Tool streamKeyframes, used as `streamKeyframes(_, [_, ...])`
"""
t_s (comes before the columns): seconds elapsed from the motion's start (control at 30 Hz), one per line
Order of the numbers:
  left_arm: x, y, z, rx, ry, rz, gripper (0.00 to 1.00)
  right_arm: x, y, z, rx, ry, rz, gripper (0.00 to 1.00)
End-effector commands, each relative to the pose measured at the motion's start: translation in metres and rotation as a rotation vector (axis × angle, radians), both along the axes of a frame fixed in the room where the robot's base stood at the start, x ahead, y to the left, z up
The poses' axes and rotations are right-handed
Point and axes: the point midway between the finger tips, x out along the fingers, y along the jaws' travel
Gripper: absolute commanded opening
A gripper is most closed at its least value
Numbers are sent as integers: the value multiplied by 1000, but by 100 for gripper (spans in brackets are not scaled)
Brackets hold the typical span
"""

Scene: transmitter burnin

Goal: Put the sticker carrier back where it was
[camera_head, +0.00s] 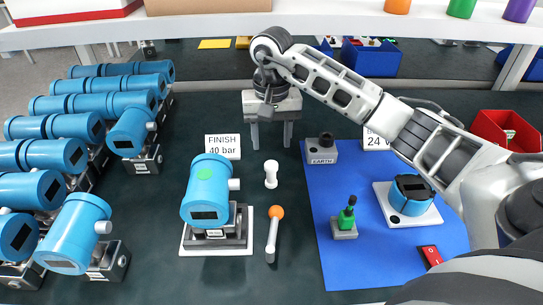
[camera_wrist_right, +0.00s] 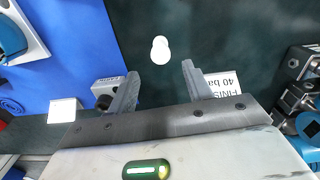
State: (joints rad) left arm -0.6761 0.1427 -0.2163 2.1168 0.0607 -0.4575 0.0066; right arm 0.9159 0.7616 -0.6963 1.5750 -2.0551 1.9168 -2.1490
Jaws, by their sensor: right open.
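A small white knobbed piece (camera_head: 271,174), which may be the sticker carrier, stands on the dark table, right of the blue transmitter on the white pad (camera_head: 246,250). I cannot be sure it is the carrier. In the right wrist view the white piece (camera_wrist_right: 160,50) lies beyond the fingertips, roughly between them. My right gripper (camera_head: 270,142) is open and empty, pointing down behind the white piece, apart from it. Its two fingers also show in the wrist view (camera_wrist_right: 158,76). My left gripper is not in view.
Several blue transmitters (camera_head: 80,115) crowd the left. An orange-ended stick (camera_head: 273,235) lies in front of the white piece. A FINISH sign (camera_head: 222,147) stands to its left. The blue mat (camera_head: 330,265) at right holds the EARTH block (camera_head: 320,151) and a green-topped fixture (camera_head: 345,222).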

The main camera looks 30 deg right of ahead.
Motion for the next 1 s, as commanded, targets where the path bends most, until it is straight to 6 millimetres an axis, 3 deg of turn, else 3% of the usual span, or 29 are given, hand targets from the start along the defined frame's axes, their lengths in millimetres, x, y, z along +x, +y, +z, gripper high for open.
streamKeyframes(0.1, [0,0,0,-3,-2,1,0,0,0,17,-1,-2,0,50])
streamKeyframes(0.23, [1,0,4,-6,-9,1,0,0,0,27,-1,0,0,50])
streamKeyframes(0.83, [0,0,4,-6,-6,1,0,0,0,30,0,1,0,50])
streamKeyframes(1.0, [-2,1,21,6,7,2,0,0,0,57,0,1,0,50])
